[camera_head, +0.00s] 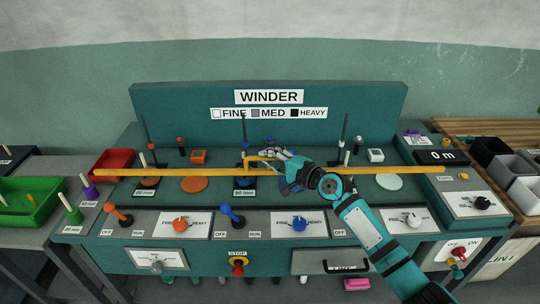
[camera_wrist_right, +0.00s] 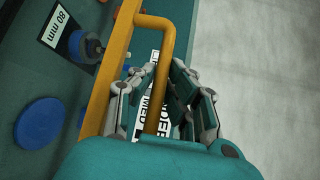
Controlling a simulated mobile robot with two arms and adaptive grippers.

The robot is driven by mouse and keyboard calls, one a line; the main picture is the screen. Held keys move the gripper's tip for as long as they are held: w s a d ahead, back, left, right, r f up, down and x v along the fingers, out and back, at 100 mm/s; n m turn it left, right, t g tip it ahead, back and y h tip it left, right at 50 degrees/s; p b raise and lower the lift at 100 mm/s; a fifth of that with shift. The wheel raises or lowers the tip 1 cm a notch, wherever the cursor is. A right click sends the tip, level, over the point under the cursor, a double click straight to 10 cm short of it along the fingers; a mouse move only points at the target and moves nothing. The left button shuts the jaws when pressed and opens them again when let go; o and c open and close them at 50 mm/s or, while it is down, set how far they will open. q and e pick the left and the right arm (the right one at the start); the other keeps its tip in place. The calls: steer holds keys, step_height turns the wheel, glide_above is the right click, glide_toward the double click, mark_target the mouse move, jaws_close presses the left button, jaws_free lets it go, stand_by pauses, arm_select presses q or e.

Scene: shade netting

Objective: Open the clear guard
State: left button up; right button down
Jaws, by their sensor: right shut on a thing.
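The guard shows as a long yellow bar (camera_head: 180,172) running across the winder, with a yellow loop handle (camera_head: 251,158) near its middle. I cannot make out the clear pane itself. My right gripper (camera_head: 280,158) is at the handle, its fingers shut around it. In the right wrist view the handle (camera_wrist_right: 168,45) passes between the fingers (camera_wrist_right: 155,105), and the bar (camera_wrist_right: 112,65) runs beside them. The gripper hides part of the handle in the head view. My left gripper is not in view.
Behind the bar stand upright spindles, discs and a WINDER sign (camera_head: 269,97). A red bin (camera_head: 110,162) is at left, grey bins (camera_head: 508,168) at right.

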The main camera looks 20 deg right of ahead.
mark_target(271, 189)
step_height(271, 189, down, 13)
steer(key=b, duration=0.8)
steer(key=shift+r+b, duration=0.15)
steer(key=shift+b, duration=0.15)
steer(key=c, duration=1.3)
jaws_free()
steer(key=shift+r, duration=0.2)
steer(key=shift+c, duration=0.2)
steer(key=shift+s, duration=0.15)
steer(key=v, duration=1.2)
steer(key=shift+d, duration=0.1)
